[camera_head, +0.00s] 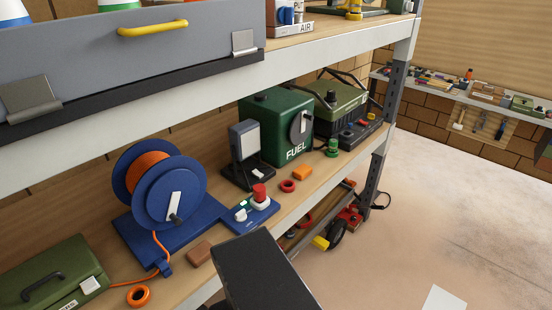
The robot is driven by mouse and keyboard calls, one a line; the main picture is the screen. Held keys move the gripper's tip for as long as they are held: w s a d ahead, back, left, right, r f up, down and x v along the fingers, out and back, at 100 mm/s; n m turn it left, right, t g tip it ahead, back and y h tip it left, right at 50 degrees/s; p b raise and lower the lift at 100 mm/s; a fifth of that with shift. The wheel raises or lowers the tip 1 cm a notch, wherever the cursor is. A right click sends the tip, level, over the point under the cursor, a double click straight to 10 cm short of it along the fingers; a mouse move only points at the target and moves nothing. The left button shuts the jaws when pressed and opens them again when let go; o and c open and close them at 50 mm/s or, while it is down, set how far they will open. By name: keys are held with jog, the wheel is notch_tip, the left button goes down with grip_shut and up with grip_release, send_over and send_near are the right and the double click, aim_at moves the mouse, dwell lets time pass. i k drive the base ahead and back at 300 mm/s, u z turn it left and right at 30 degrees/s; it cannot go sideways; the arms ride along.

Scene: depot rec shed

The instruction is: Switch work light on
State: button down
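The work light (245,140) stands on the middle shelf, a grey square lamp panel on a black frame and base. A small white switch (258,174) shows on its base; its on or off position is too small to tell. The panel looks grey, with no clear glow. A dark block, part of my own arm, rises from the bottom edge in front of the shelf. My gripper's fingers do not show in this view.
A blue box with a red button (260,193) sits in front of the light. The blue cable reel (158,190) is to its left, the green FUEL can (276,125) close on its right. The upper shelf (150,95) overhangs. Open floor (400,235) lies at right.

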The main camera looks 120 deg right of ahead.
aim_at(255, 171)
jog(key=z, duration=0.7)
jog(key=k, duration=1.1)
jog(key=z, duration=2.75)
jog(key=k, duration=0.8)
jog(key=u, duration=0.2)
jog(key=i, duration=0.8)
jog(key=z, duration=0.1)
